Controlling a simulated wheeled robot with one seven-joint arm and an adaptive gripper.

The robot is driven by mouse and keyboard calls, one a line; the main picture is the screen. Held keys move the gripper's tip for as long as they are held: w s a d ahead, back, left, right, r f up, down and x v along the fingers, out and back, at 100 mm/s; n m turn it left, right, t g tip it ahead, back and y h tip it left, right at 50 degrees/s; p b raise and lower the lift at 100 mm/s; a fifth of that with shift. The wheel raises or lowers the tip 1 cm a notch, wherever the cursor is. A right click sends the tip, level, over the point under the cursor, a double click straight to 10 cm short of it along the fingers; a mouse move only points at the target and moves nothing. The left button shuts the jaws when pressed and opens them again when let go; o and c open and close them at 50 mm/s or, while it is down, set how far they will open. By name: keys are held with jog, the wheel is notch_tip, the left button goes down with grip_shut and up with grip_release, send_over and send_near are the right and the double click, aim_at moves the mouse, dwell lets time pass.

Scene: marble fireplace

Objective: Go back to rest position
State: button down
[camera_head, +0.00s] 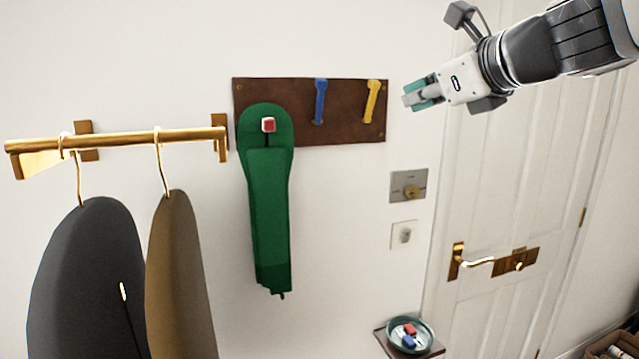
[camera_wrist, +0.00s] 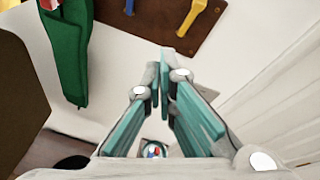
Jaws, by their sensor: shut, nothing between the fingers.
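My gripper (camera_head: 408,99) is at the upper right in the head view, in front of the wall to the right of the hook board. Its teal fingers are closed together with nothing between them. In the wrist view my gripper (camera_wrist: 163,62) points toward the wall, below the brown board (camera_wrist: 205,22). It is apart from everything around it.
The wooden board (camera_head: 345,132) has blue (camera_head: 320,100) and yellow (camera_head: 372,101) hooks. A green item (camera_head: 270,205) hangs from a red one. Garments (camera_head: 85,280) hang from a brass rail (camera_head: 120,139) at left. A white door (camera_head: 500,210) stands right. A small dish (camera_head: 424,326) sits low.

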jog(key=s+d+f+n+g+h, duration=0.3)
jog(key=s+f+n+g+h, duration=0.2)
jog(key=s+f+n, duration=2)
jog(key=n+g, duration=0.2)
jog(key=g, duration=0.1)
jog(key=shift+s+n, duration=0.3)
jog(key=shift+s, duration=0.05)
